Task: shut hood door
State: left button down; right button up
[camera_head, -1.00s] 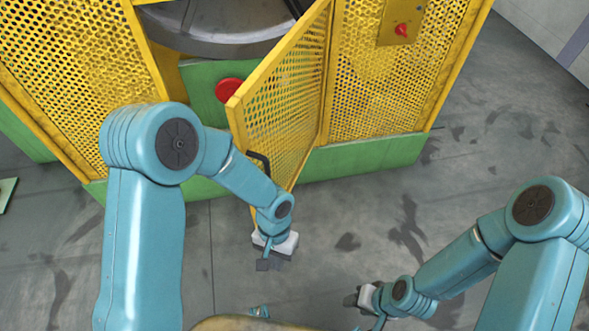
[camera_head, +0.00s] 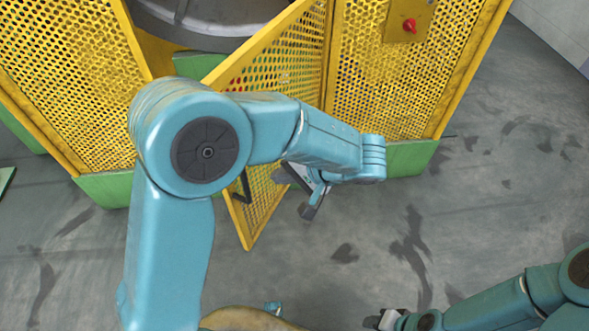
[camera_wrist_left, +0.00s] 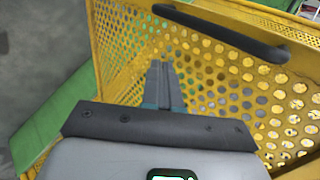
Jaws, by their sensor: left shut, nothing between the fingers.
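The hood door (camera_head: 290,60) is a yellow perforated panel, standing open and swung out from the machine's yellow guard. Its black handle (camera_head: 243,188) shows just below my left forearm, and it also shows in the left wrist view (camera_wrist_left: 225,32). My left gripper (camera_head: 300,194) is on the right side of the door, close to its lower part. In the left wrist view my left gripper's fingers (camera_wrist_left: 163,82) are shut and empty, pointing at the door mesh (camera_wrist_left: 235,85). Whether they touch it I cannot tell. My right gripper (camera_head: 378,320) is low in the head view, away from the door; its fingers are too small to judge.
Behind the opening is a grey drum (camera_head: 205,18). A fixed yellow mesh panel with a red switch (camera_head: 409,25) stands right of the door. A green base (camera_head: 405,158) runs below it. The grey floor (camera_head: 480,210) at right is clear.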

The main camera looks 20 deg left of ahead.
aim_at(253, 171)
pick_arm(q)
jog(key=a+f, duration=0.1)
jog(key=a, duration=0.1)
jog(key=a+f, duration=0.1)
jog(key=a, duration=0.2)
jog(key=a+f, duration=0.1)
jog(key=a, duration=0.1)
jog(key=shift+w+a+f, duration=0.2)
jog(key=shift+a, duration=0.1)
jog(key=shift+a, duration=0.1)
